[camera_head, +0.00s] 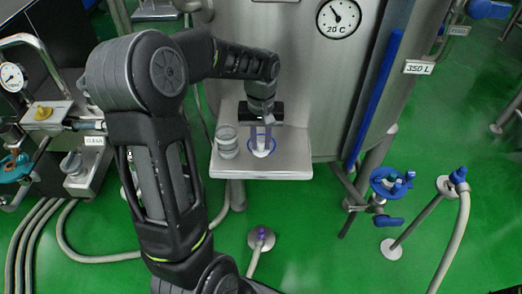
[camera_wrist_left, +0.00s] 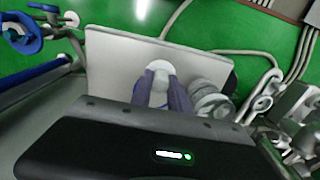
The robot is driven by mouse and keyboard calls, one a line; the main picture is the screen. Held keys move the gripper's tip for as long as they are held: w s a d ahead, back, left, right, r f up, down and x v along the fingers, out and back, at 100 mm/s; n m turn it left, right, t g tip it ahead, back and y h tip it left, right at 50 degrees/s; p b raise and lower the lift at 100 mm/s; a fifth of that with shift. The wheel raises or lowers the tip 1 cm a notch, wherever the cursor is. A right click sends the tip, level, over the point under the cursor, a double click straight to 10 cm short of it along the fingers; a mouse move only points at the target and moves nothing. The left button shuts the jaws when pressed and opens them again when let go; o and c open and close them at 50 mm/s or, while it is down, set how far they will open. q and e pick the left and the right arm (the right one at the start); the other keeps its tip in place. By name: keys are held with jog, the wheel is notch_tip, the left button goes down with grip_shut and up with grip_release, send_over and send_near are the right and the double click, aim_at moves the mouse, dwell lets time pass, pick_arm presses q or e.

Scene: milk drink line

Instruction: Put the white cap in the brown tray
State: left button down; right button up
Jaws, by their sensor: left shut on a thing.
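The white cap (camera_head: 261,153) is at my left gripper's fingertips, over the grey metal shelf (camera_head: 285,172) on the tank's front. In the left wrist view the white cap (camera_wrist_left: 160,67) shows as a pale round piece at the fingertips, with a stem between the fingers. My left gripper (camera_head: 262,144) points down and is shut on it; it also shows in the left wrist view (camera_wrist_left: 160,90). I cannot tell whether the cap touches the shelf. The brown tray is not in view. My right gripper is not in view.
A grey ribbed metal fitting (camera_head: 227,142) stands on the shelf just left of my gripper. The large steel tank (camera_head: 290,60) rises behind. A blue-handled valve (camera_head: 389,183) is at the right. Hoses and pipes stand on the green floor (camera_head: 330,255).

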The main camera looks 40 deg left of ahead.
aim_at(261, 152)
pick_arm(q)
jog(key=shift+f, duration=0.15)
jog(key=shift+f, duration=2.15)
jog(key=shift+f, duration=0.1)
jog(key=shift+f, duration=0.15)
jog(key=c, duration=1.3)
grip_release()
jog(key=shift+o, duration=0.2)
notch_tip(261, 152, up, 13)
jog(key=shift+f, duration=0.2)
